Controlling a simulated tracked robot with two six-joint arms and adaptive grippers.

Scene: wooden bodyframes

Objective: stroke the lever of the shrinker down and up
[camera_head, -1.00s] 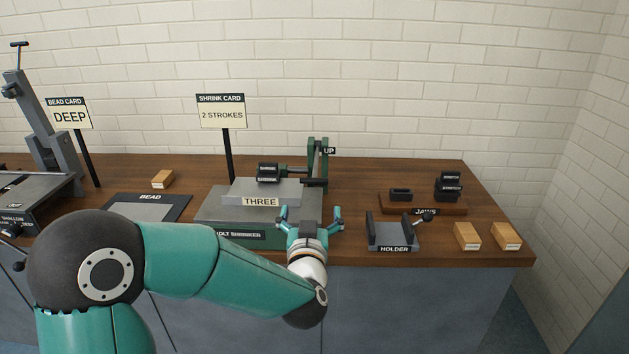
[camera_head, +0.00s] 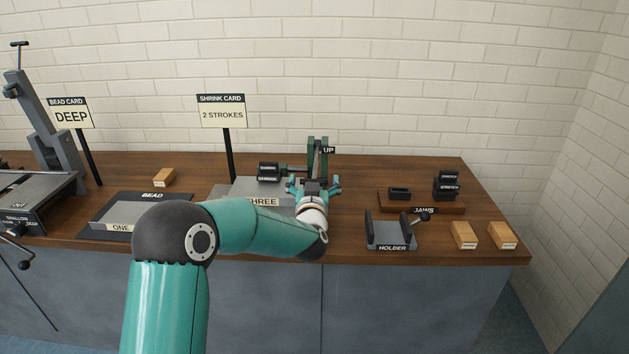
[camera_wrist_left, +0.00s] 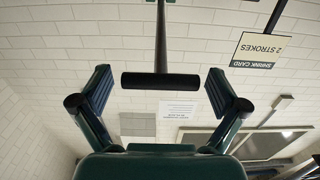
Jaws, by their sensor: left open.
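The shrinker's green upright frame (camera_head: 324,152) rises behind my left gripper (camera_head: 314,183) in the head view, with an UP label (camera_head: 328,150) beside it. A grey part marked THREE (camera_head: 255,190) lies at the shrinker, partly covered by my arm. In the left wrist view, the lever (camera_wrist_left: 161,35) ends in a black crosswise handle (camera_wrist_left: 160,81). The handle appears between the two spread fingers of my left gripper, with gaps at both ends. My left gripper is open and holds nothing. In the head view it hides the handle. My right gripper is out of view.
A shrink card (camera_head: 222,112) reads 2 STROKES. The holder (camera_head: 391,235) and jaws rack (camera_head: 423,205) stand to the right, with two wooden blocks (camera_head: 465,235) near the bench's right end. A part marked ONE (camera_head: 121,228) is on the bead mat at left.

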